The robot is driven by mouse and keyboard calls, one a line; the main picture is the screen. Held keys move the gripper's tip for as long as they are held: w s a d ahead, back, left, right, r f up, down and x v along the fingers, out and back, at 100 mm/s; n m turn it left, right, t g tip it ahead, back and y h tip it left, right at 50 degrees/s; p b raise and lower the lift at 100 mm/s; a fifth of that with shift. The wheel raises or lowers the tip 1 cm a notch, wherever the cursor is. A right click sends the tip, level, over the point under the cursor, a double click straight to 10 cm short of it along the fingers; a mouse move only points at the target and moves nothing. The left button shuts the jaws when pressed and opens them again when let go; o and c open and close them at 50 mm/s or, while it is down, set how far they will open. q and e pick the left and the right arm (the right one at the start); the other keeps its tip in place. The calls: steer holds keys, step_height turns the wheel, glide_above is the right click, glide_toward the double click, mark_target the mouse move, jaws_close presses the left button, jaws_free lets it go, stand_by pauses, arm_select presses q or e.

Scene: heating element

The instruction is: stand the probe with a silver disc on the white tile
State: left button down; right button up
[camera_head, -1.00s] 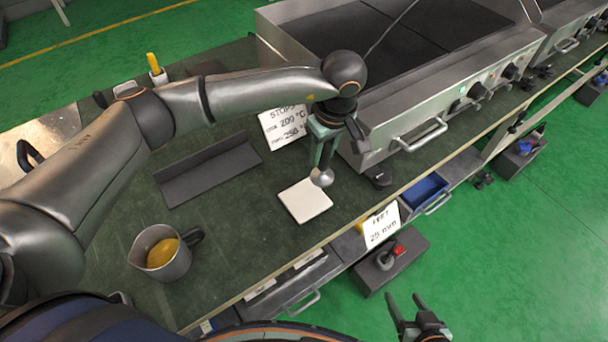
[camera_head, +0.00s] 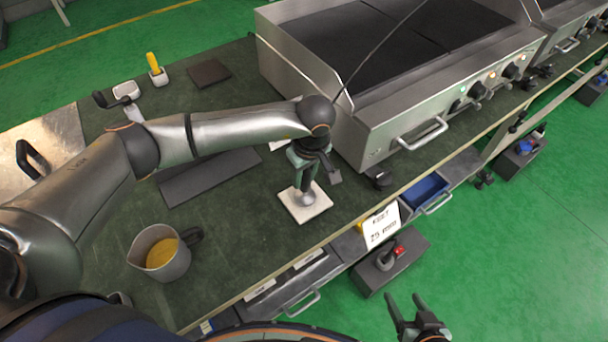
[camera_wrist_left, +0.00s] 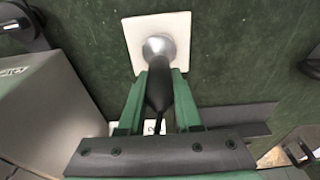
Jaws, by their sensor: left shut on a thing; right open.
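The white tile (camera_head: 318,206) lies flat on the dark green bench near its front edge. The probe (camera_head: 303,197) is over the tile, its silver disc end down at the tile's middle. In the left wrist view the disc (camera_wrist_left: 158,47) covers part of the tile (camera_wrist_left: 178,27). I cannot tell whether the disc touches the tile. My left gripper (camera_head: 306,177) is shut on the probe's dark handle (camera_wrist_left: 158,88), above the tile. A thin cable runs up from the gripper. My right gripper (camera_head: 418,312) is open and empty, low at the right, away from the bench.
A steel griddle (camera_head: 400,120) stands behind and right of the tile. A dark angled tray (camera_head: 210,178) lies to the left. A jug with yellow contents (camera_head: 160,255) stands at the front left. A "FEET 25 mm" card (camera_head: 381,225) is at the bench edge.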

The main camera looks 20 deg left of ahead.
arm_select(q)
steer(key=c, duration=0.6)
jaws_free()
steer(key=shift+f, duration=0.1)
step_height(320, 180, up, 12)
steer(key=s+d+p, duration=0.1)
steer(key=shift+d, duration=0.2)
